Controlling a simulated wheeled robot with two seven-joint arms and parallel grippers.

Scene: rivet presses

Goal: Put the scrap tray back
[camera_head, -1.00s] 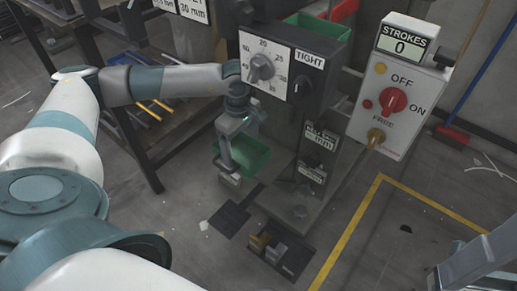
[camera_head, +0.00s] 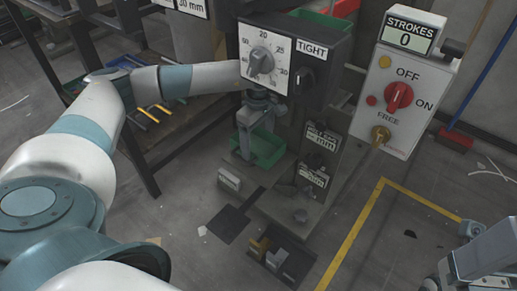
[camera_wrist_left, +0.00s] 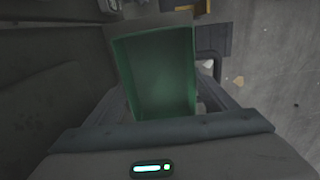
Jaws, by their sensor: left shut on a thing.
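The green scrap tray (camera_head: 268,150) is held low beside the press column, below the dial box (camera_head: 272,57). My left gripper (camera_head: 246,150) is shut on the tray at its left side; the dial box partly hides the wrist above. In the left wrist view the tray (camera_wrist_left: 155,75) lies just ahead of my gripper's body, with its inside showing and looking empty. The exact grip on the tray is hidden there. My right gripper (camera_head: 470,232) shows at the lower right edge, away from the press; its fingers are unclear.
A small labelled block (camera_head: 229,179) stands left of the press foot. A dark floor plate (camera_head: 228,224) and a small bin with parts (camera_head: 280,258) lie in front. The stroke counter box (camera_head: 400,90) stands right. A workbench is behind left. Floor within the yellow line is clear.

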